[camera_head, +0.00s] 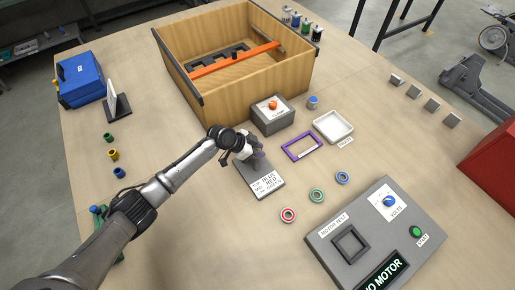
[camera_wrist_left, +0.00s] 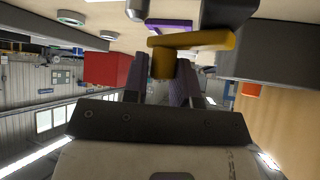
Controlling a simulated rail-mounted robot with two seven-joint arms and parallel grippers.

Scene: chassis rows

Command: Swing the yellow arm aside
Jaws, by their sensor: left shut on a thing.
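The yellow arm (camera_wrist_left: 205,40) shows in the left wrist view as a flat bar with a short post hanging from one end. My left gripper (camera_wrist_left: 164,75) has its purple-grey fingers on either side of that post and is shut on it. In the head view my left gripper (camera_head: 257,161) is low over a small grey base (camera_head: 262,188) with a label reading top blue, mid red, low green. The gripper hides the yellow arm there. My right gripper is not in view.
A grey box with an orange button (camera_head: 272,116) stands just behind the gripper. A purple frame (camera_head: 301,146), a white tray (camera_head: 334,126) and coloured rings (camera_head: 317,196) lie to the right. A wooden crate (camera_head: 240,80) stands behind; a motor test box (camera_head: 375,238) sits front right.

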